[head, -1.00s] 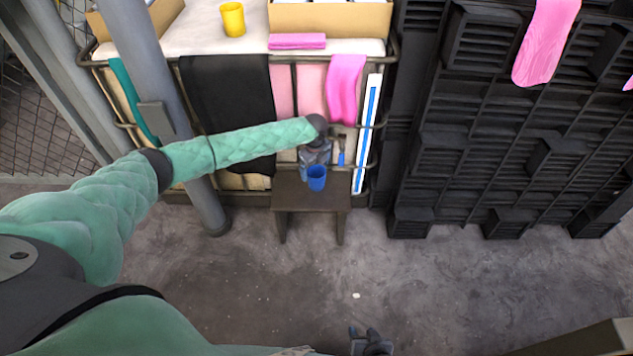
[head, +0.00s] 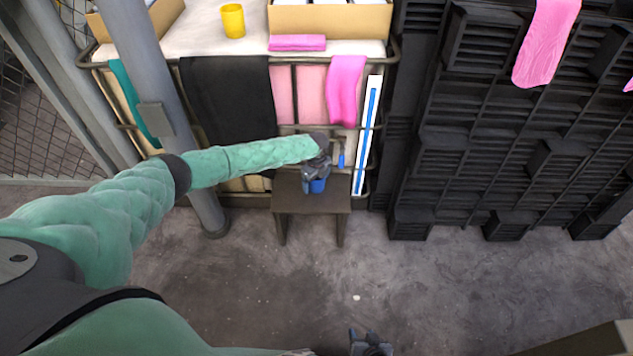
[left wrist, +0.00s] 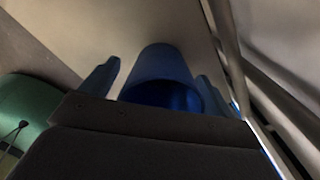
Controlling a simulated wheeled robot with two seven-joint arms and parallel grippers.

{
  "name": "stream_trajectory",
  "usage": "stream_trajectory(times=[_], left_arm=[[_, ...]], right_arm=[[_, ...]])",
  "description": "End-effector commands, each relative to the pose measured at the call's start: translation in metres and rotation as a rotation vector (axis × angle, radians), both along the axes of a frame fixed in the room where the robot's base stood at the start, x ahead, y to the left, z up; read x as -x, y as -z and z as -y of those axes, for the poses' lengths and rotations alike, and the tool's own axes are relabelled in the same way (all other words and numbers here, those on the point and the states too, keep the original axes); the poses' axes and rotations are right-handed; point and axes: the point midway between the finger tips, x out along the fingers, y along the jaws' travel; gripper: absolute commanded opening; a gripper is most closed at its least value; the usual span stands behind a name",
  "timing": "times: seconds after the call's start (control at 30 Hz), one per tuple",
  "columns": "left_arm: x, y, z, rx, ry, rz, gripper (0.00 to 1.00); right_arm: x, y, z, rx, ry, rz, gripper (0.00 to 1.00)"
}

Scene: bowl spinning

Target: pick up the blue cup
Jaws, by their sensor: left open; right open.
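The blue cup (head: 317,186) stands on a small dark stool (head: 290,200) in the head view, partly hidden by my left gripper (head: 315,183). In the left wrist view the cup (left wrist: 165,75) sits between the two fingers of my left gripper (left wrist: 158,88). That gripper is open, with one finger on each side of the cup. A gap shows at the left finger; whether the right finger touches the cup I cannot tell. My right gripper (head: 370,342) is open at the bottom edge of the head view, away from the stool.
Behind the stool is a rack with a black cloth (head: 230,100) and pink cloths (head: 345,90). A yellow cup (head: 233,20) stands on its top. A grey post (head: 178,110) rises left of the stool. Black crates (head: 490,150) stand to the right. The front floor is clear.

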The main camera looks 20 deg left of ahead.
Motion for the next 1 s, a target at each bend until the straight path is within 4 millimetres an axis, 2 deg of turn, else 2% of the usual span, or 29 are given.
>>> stream_trajectory(times=[0.07, 0.1, 0.33, 0.4, 0.77, 1.0], left_arm=[[0.0, 0.0, 0.0, 0.0, 0.0, 0.0, 0.88], [0.0, 0.0, 0.0, 0.0, 0.0, 0.0, 0.84], [0.0, 0.0, 0.0, 0.0, 0.0, 0.0, 0.39], [0.0, 0.0, 0.0, 0.0, 0.0, 0.0, 0.36], [0.0, -0.003, 0.0, 0.0, 0.0, 0.0, 0.35], [0.0, -0.013, 0.001, 0.001, 0.0, 0.002, 0.35]], right_arm=[[0.0, 0.0, 0.0, 0.0, 0.0, 0.0, 0.47], [0.0, 0.0, 0.0, 0.0, 0.0, 0.0, 0.47], [0.0, 0.0, 0.0, 0.0, 0.0, -0.001, 0.47], [0.0, 0.0, 0.0, 0.0, 0.0, -0.001, 0.47], [0.0, 0.001, 0.001, 0.001, 0.0, -0.002, 0.47], [0.0, 0.0, 0.001, 0.002, 0.001, -0.002, 0.47]])
